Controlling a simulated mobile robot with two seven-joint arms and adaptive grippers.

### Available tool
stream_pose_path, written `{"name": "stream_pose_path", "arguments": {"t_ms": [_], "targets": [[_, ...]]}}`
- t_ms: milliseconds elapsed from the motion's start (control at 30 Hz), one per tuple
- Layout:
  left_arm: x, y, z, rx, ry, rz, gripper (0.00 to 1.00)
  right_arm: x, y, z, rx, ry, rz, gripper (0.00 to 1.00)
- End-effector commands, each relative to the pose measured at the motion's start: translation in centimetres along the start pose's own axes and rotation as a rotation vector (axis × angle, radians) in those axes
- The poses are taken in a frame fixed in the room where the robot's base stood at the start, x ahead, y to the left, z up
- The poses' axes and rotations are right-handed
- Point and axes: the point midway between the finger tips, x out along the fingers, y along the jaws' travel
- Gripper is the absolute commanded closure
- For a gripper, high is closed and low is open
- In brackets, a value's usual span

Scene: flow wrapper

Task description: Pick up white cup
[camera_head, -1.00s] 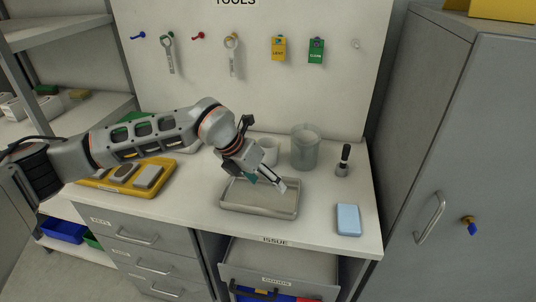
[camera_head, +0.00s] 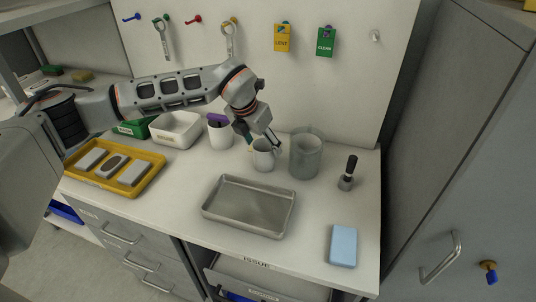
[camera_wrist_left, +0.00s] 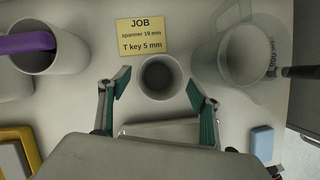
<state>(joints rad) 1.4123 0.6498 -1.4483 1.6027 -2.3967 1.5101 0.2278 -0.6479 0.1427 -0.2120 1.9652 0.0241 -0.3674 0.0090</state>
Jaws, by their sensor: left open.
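A white cup (camera_head: 264,157) stands upright on the bench behind the metal tray, and its open top faces the left wrist view (camera_wrist_left: 160,77). My left gripper (camera_head: 262,142) is open and empty, pointing down at this cup. In the left wrist view, the fingers of the left gripper (camera_wrist_left: 158,98) are spread on either side of the cup's near part, with gaps visible. A second white cup (camera_head: 220,136) holds a purple item (camera_wrist_left: 28,43) and stands to the left. My right gripper is not in view.
A clear beaker (camera_head: 305,158) stands close right of the cup. A JOB card (camera_wrist_left: 140,35) lies behind it. The metal tray (camera_head: 248,232), blue box (camera_head: 343,246), black-handled tool (camera_head: 347,172), yellow tray (camera_head: 76,171) and white bin (camera_head: 176,142) are around. The bench front right is partly clear.

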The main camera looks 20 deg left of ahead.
Motion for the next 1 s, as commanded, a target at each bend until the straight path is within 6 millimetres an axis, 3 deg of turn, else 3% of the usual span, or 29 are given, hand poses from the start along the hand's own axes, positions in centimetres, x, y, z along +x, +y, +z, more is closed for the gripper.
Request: {"name": "stream_pose_path", "arguments": {"t_ms": [500, 800, 833, 967, 1000], "targets": [[6.3, 0.0, 0.3, 0.000, 0.002, 0.000, 0.37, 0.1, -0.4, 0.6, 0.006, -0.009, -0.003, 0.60], [6.8, 0.0, 0.4, 0.001, 0.000, 0.000, 0.37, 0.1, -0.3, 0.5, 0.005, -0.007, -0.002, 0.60], [6.8, 0.0, 0.4, 0.001, 0.000, 0.000, 0.40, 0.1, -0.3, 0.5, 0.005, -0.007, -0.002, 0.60], [6.8, 0.0, 0.4, 0.001, 0.000, 0.000, 0.73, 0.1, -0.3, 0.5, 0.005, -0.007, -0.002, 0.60], [6.8, 0.0, 0.4, 0.001, 0.000, 0.000, 0.73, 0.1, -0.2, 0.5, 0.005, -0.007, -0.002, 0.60]]}}
